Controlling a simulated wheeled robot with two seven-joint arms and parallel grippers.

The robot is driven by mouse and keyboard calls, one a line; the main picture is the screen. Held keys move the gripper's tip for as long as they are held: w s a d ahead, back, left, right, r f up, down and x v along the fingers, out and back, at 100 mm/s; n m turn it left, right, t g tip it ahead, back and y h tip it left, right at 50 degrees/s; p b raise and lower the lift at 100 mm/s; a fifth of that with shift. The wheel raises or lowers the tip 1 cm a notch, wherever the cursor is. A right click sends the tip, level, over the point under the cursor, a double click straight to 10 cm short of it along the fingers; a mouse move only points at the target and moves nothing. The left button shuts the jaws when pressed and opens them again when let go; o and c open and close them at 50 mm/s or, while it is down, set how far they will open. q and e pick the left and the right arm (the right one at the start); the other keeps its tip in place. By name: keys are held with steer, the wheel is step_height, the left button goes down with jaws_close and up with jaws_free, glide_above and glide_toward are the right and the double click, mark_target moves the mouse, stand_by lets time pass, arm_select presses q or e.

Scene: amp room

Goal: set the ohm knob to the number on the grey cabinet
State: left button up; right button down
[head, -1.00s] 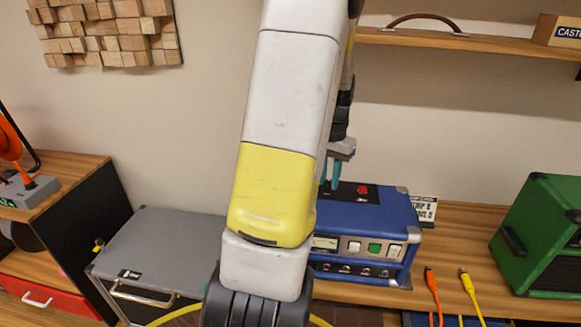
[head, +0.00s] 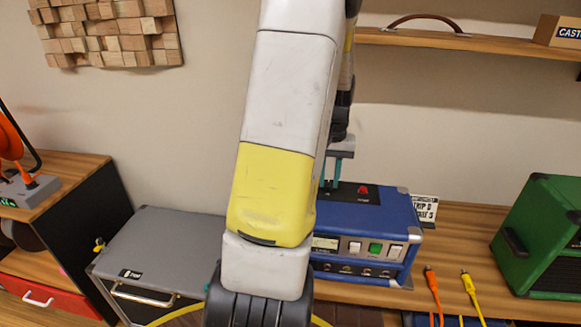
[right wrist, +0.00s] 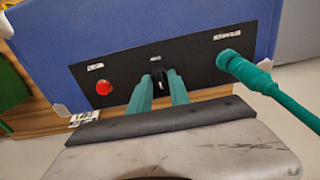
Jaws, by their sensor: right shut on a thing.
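The blue amp (head: 385,215) stands on the wooden bench, partly hidden by my right arm in the head view. In the right wrist view its black panel (right wrist: 205,68) carries a small black knob (right wrist: 159,77) under a tiny, unreadable label. My right gripper (right wrist: 163,82) is shut on this knob, a teal finger on either side. In the head view the right gripper (head: 331,184) reaches down to the amp's top. The grey cabinet (head: 170,245) stands left of the amp. My left gripper is not in view.
A red button (right wrist: 104,88) and a plugged-in green cable (right wrist: 262,78) flank the knob. A white card (head: 425,208) stands by the amp's back right corner. Orange (head: 433,290) and yellow (head: 470,290) cables and a green amp (head: 545,235) are at the right.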

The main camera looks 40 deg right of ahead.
mark_target(329, 181)
steer(key=c, duration=1.3)
jaws_free()
steer(key=shift+o, duration=0.2)
step_height(329, 181, up, 8)
steer(key=shift+f, duration=0.1)
steer(key=shift+w, duration=0.1)
